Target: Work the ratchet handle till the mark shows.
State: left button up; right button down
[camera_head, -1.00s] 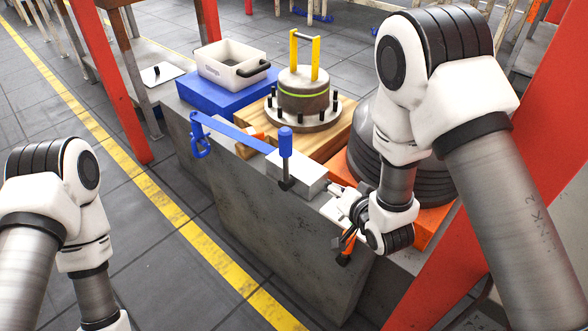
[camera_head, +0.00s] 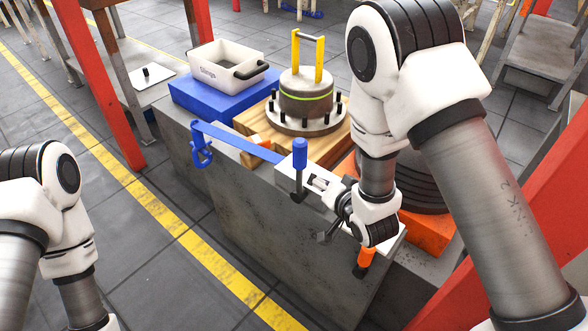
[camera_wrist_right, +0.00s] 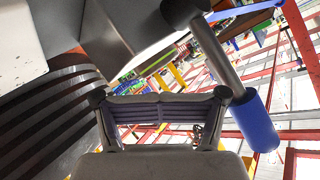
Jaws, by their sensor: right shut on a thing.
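My right gripper (camera_head: 338,217) is at the right end of a pale plate (camera_head: 334,192) on the concrete block. It is shut on the ratchet handle, whose orange, dark-tipped grip (camera_head: 365,258) shows just below the wrist; the contact is mostly hidden. A small dark-and-white opening (camera_head: 320,183) shows in the plate; I cannot make out a mark. A blue-topped upright lever (camera_head: 300,155) stands left of the gripper, apart from it. In the right wrist view, the lever's blue grip (camera_wrist_right: 256,124) passes close beside the fingers (camera_wrist_right: 160,108). My left gripper is out of view.
Behind are a flanged hub (camera_head: 305,103) with a yellow-legged handle, a white bin (camera_head: 222,72) on a blue box (camera_head: 200,98), and stacked dark rings (camera_head: 425,190). Red posts stand on both sides.

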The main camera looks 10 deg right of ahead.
jog(key=shift+w+f, duration=0.1)
jog(key=shift+f, duration=0.05)
jog(key=c, duration=1.6)
grip_release()
jog(key=shift+c, duration=0.2)
grip_shut()
